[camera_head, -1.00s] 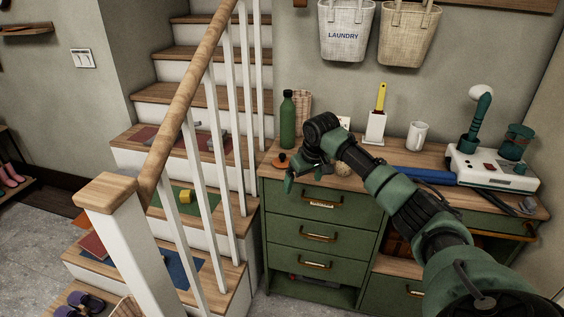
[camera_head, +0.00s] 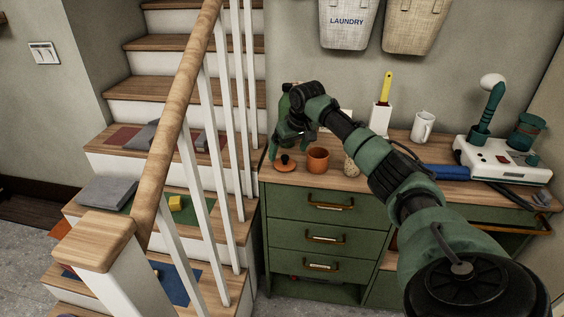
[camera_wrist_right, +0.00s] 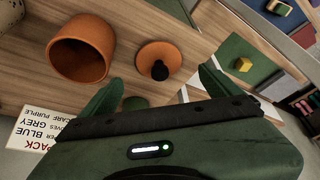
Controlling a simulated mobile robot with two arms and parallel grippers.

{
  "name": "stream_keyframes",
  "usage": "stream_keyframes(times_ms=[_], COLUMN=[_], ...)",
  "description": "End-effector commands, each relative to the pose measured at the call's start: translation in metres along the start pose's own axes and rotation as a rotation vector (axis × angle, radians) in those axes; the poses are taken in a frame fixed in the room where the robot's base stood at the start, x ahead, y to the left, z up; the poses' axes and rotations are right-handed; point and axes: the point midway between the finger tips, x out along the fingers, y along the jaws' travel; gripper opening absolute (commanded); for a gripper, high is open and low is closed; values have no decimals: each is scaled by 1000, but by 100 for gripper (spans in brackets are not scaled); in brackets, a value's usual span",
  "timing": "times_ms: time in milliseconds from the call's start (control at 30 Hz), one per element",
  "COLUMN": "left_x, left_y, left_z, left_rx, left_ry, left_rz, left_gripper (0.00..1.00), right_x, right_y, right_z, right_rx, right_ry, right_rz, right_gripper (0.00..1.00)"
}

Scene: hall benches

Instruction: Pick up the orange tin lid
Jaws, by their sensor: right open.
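The orange tin lid (camera_head: 285,163) is a flat orange disc with a dark knob. It lies on the wooden top of the green cabinet, near its left end. It also shows in the right wrist view (camera_wrist_right: 158,58), beyond and between my fingertips. My right gripper (camera_head: 290,147) is open and empty, just above and behind the lid, apart from it. Its green fingers also show in the wrist view (camera_wrist_right: 158,88). The orange tin (camera_head: 317,160) stands open beside the lid on the right. My left gripper is not in view.
A mug (camera_head: 423,126), a white appliance (camera_head: 503,160) and a blue object (camera_head: 440,172) are farther right. A printed card (camera_wrist_right: 45,133) shows in the wrist view. The stair railing (camera_head: 180,110) is left of the cabinet.

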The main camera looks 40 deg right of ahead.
Motion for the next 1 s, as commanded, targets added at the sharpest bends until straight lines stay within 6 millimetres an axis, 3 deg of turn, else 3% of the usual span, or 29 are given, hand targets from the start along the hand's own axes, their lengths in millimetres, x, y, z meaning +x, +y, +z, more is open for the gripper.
stream_keyframes(times_ms=[133,400,700,733,933,1000], left_x=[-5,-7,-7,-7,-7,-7], left_y=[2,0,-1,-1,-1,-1], left_z=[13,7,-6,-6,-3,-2], left_rx=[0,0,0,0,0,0], left_ry=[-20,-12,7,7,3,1], left_rz=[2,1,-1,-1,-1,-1], left_gripper=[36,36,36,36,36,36], right_x=[15,51,56,56,56,56], right_y=[0,0,1,1,1,1], right_z=[-3,-5,-5,-5,-5,-5], right_rx=[1,1,-2,-2,-1,-1], right_ry=[-1,-1,1,1,1,1], right_rz=[-1,-2,0,0,0,0], right_gripper=[93,93,93,90,34,28])
